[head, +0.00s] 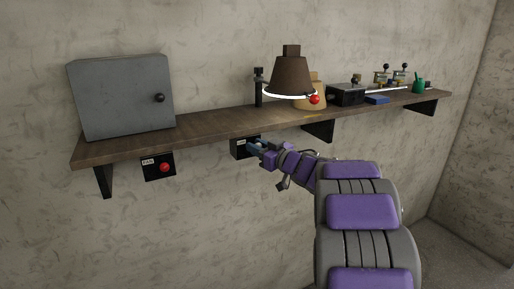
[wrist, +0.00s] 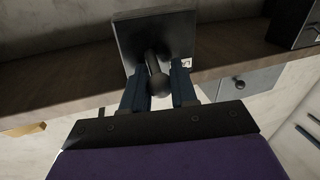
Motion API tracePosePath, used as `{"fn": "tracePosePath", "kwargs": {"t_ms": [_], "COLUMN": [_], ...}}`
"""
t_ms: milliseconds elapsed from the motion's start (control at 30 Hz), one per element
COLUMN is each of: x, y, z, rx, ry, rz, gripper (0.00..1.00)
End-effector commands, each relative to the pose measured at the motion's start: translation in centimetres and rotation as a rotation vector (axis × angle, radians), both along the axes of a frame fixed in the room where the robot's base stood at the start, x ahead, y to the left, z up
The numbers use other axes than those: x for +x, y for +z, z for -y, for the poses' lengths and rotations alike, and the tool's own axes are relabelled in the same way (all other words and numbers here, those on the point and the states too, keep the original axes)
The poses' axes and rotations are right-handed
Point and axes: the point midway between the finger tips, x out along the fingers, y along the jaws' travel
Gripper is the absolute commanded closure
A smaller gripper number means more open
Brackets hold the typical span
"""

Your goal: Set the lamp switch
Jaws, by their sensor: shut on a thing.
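The lamp, with a brown conical shade (head: 292,76), stands on the shelf; a red ball (head: 314,99) hangs at its rim. A dark switch box (head: 238,149) with a small label is under the shelf's front edge, below and left of the lamp. In the wrist view the box (wrist: 178,35) has a dark lever with a round knob (wrist: 158,83). My gripper (head: 256,146) is at the box front. Its two blue fingers (wrist: 157,88) are on either side of the knob, shut on it. The box label is too small to read.
A wooden shelf (head: 215,127) runs along the wall. A grey cabinet (head: 124,95) stands at its left end. A second box with a red knob (head: 165,168) hangs below the shelf at left. A black box (head: 346,95), blue block (head: 377,99) and green pot (head: 419,86) are at right.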

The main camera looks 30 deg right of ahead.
Motion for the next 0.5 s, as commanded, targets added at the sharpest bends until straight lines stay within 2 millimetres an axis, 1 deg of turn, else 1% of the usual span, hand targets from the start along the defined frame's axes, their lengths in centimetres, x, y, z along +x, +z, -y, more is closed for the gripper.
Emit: {"fn": "tracePosePath", "kwargs": {"t_ms": [267, 500], "x": [-0.1, -0.3], "y": [-0.6, -1.6], "z": [-0.2, -0.1], "rx": [0.003, 0.01], "ry": [0.004, 0.002], "rz": [0.045, 0.19], "gripper": [1.0, 1.0]}}
